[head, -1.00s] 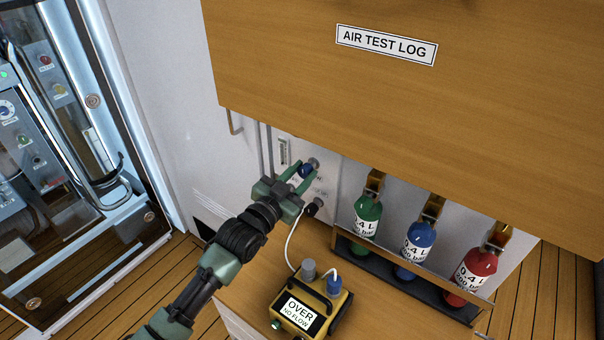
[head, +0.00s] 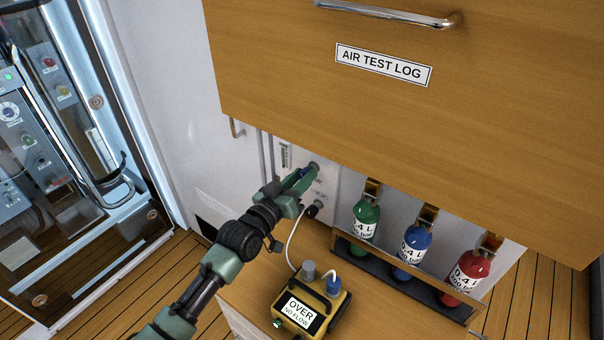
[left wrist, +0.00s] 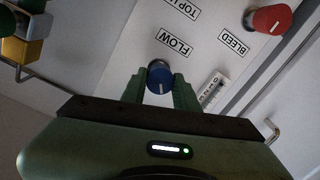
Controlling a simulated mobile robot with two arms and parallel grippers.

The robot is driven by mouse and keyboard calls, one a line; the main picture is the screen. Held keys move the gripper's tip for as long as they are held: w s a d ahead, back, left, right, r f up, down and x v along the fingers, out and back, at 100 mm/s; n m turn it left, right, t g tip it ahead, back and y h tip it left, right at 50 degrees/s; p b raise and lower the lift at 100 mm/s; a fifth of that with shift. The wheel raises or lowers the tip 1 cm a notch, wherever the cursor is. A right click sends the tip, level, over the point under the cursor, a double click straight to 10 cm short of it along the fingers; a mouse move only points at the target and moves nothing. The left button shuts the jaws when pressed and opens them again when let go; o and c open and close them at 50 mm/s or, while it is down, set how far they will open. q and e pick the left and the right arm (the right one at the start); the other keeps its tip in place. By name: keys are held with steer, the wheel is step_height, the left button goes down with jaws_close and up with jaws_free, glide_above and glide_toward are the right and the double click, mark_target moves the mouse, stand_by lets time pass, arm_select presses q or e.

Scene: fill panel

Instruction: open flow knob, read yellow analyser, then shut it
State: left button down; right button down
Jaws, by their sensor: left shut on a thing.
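The blue flow knob (left wrist: 160,79) sits on the white panel (left wrist: 150,45), beside the label FLOW in the left wrist view. My left gripper (left wrist: 160,92) is shut on this knob, one finger on each side. In the head view my left gripper (head: 305,180) reaches the panel and mostly hides the knob. The yellow analyser (head: 310,304) stands on the wooden counter, its display reading OVER, NO FLOW. A white hose runs from it up to the panel. My right gripper is not in view.
A red bleed knob (left wrist: 270,19) and a flow gauge (left wrist: 210,90) are on the panel. Green (head: 366,218), blue (head: 414,245) and red (head: 469,272) bottles stand in a rack at the right. A wooden cabinet marked AIR TEST LOG (head: 383,65) overhangs the counter.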

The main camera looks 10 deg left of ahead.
arm_select(q)
steer(key=n, duration=0.8)
steer(key=shift+a+f+h+p, duration=0.1)
steer(key=shift+h+p, duration=0.2)
steer(key=shift+p, duration=0.1)
stand_by(0.4)
steer(key=c, duration=1.1)
jaws_free()
